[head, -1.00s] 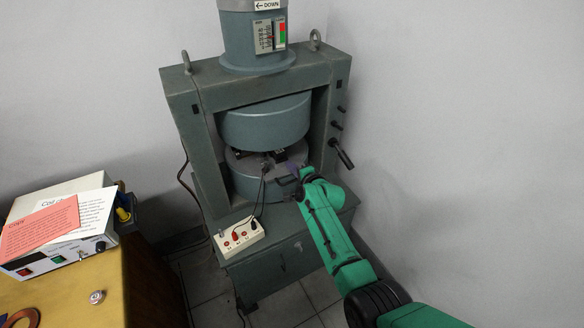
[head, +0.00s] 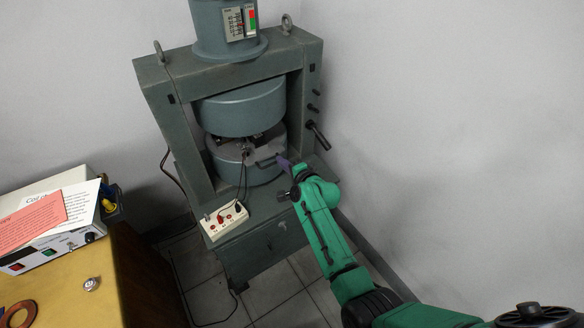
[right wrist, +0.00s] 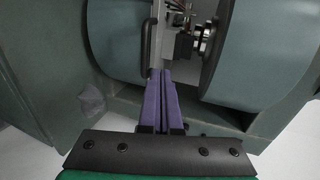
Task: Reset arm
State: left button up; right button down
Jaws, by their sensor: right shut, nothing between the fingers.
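The grey-green magnet (head: 165,105) stands against the wall in the head view. Its upper pole (head: 243,108) and lower pole (head: 262,175) face each other across a gap. Dark fittings and leads show in the gap, and in the right wrist view a metal fitting (right wrist: 206,40) sits between the poles. My right gripper (head: 281,160) is at the front right of the lower pole, outside the gap. In the right wrist view its purple fingers (right wrist: 160,85) are together with nothing between them, pointing toward the gap. My left gripper is not in view.
A white terminal box (head: 223,219) with leads sits on the magnet's front ledge. A black handle (head: 317,136) sticks out on the right side. A wooden bench (head: 120,270) with a white instrument (head: 45,250) and papers stands at left.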

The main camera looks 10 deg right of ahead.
jog(key=v, duration=0.6)
jog(key=s+d+f+n+g+h, duration=0.1)
jog(key=s+d+f+n+g, duration=0.15)
jog(key=s+f, duration=0.5)
jog(key=s+d+f+n+g+h, duration=0.1)
jog(key=s+d+f+n+g, duration=0.3)
jog(key=f, duration=0.7)
jog(key=s+f+n+h, duration=0.1)
jog(key=s+f, duration=0.6)
jog(key=f, duration=0.3)
jog(key=s+d+f+n+g, duration=0.2)
jog(key=s+d+f+n, duration=0.1)
jog(key=s, duration=0.6)
jog(key=s+d+f+n+g+h, duration=0.1)
jog(key=s+d+f+n+g, duration=0.1)
jog(key=s, duration=0.8)
jog(key=s+d+f+n+g+h, duration=0.1)
jog(key=s+d+f+n+g, duration=0.1)
jog(key=s+f, duration=0.4)
jog(key=s+d+n, duration=0.1)
jog(key=s+d, duration=0.1)
jog(key=s, duration=0.2)
jog(key=shift+d+f+n+p, duration=0.2)
jog(key=shift+f+n+p, duration=0.1)
jog(key=shift+f+n, duration=0.05)
